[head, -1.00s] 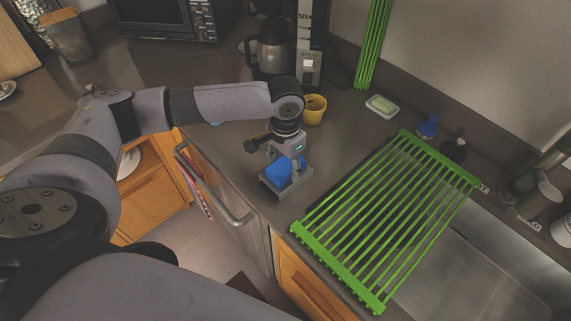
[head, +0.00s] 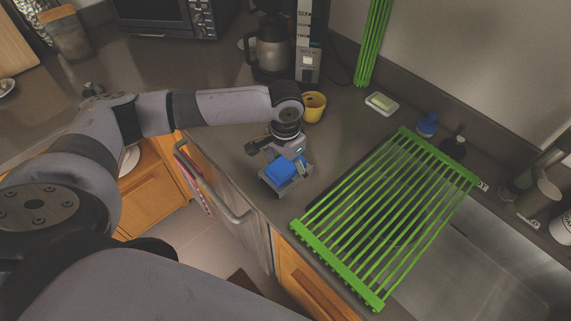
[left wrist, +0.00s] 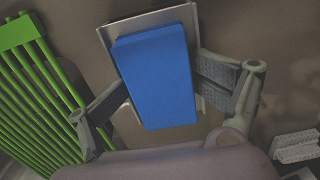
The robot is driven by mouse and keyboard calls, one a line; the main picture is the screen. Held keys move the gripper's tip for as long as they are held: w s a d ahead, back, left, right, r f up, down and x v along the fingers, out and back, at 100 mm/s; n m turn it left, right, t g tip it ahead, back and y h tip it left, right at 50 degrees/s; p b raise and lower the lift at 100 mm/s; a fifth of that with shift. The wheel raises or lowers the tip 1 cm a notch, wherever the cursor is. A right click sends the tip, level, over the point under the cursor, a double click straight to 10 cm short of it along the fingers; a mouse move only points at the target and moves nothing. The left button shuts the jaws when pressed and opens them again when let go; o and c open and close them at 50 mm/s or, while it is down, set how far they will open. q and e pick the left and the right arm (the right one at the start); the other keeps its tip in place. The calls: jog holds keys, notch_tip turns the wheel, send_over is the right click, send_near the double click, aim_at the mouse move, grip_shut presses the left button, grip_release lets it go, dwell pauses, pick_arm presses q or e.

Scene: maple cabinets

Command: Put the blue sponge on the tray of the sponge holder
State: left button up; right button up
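The blue sponge (head: 281,171) sits over the grey sponge holder (head: 273,189) near the counter's front edge. In the left wrist view the sponge (left wrist: 155,75) lies flat over the metal tray of the holder (left wrist: 108,36), whose rim shows around it. My left gripper (head: 290,160) is right above it, its fingers spread on either side of the sponge. In the left wrist view the inner pad of the right-hand finger shows, and the gripper (left wrist: 160,88) looks open. Whether a finger touches the sponge's edge is hard to tell. My right gripper is not seen.
A green roll-up rack (head: 385,215) covers part of the sink to the right. A yellow cup (head: 314,106) and a coffee maker (head: 272,50) stand behind the gripper. A soap dish (head: 381,104) and a blue bottle (head: 428,124) are farther back. Counter between holder and rack is clear.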

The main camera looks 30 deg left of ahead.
aim_at(285, 165)
pick_arm(q)
jog(key=shift+s, duration=0.15)
notch_tip(285, 165, up, 14)
jog(key=b, duration=0.2)
jog(key=shift+f, duration=0.25)
dwell(0.6)
